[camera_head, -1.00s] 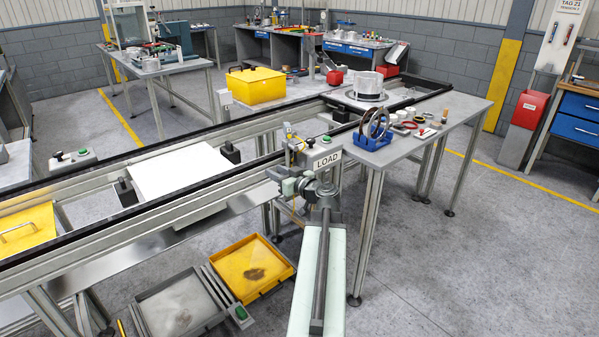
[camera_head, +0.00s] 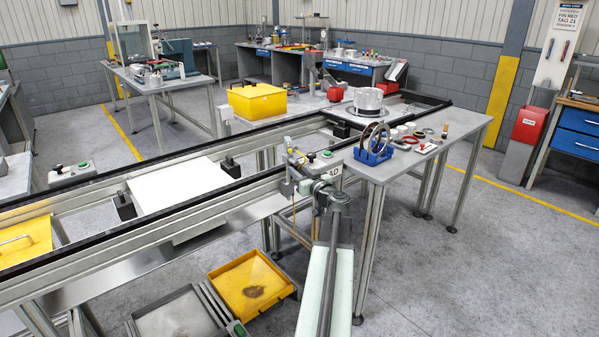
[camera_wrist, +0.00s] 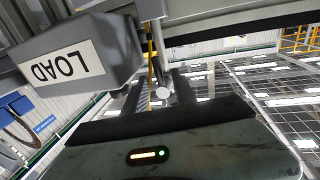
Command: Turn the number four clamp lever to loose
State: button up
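My gripper (camera_head: 296,172) is at the front rail of the conveyor, beside the LOAD sign (camera_head: 331,172), which my arm partly covers. In the wrist view, the sign (camera_wrist: 60,67) appears upside down and close at the left. My gripper's dark fingers (camera_wrist: 158,95) look open, with a gap between them. A grey metal rod with a round end (camera_wrist: 162,92) shows in line with that gap; I cannot tell whether the fingers touch it. No number four marking is readable, and I cannot tell which part is the number four clamp lever or how it is set.
A white plate (camera_head: 185,186) lies between the conveyor rails. A yellow box (camera_head: 257,101) stands behind. A metal housing (camera_head: 368,102) sits at the right end, near blue-held rings (camera_head: 374,143) and small parts. Yellow (camera_head: 252,285) and grey trays lie low in front. Floor at right is clear.

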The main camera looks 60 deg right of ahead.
jog(key=shift+c, duration=0.2)
grip_shut()
jog(key=shift+r, duration=0.1)
jog(key=m+p, duration=0.2)
jog(key=m, duration=0.1)
jog(key=a+r+m+y+p, duration=0.1)
jog(key=m, duration=0.3)
jog(key=m+y+p, duration=0.1)
jog(key=m+p, duration=0.1)
jog(key=m, duration=0.1)
jog(key=shift+w+a+r+m+g+p, duration=0.15)
jog(key=shift+w+r+m+g+p, duration=0.15)
jog(key=shift+m+g+p, duration=0.1)
jog(key=shift+s+r+m+y+p, duration=0.15)
jog(key=shift+m+y+p, duration=0.15)
jog(key=shift+m, duration=0.5)
jog(key=shift+w+r+m+y+p, duration=0.15)
jog(key=shift+m+y, duration=0.25)
jog(key=shift+m, duration=0.4)
jog(key=shift+s, duration=0.1)
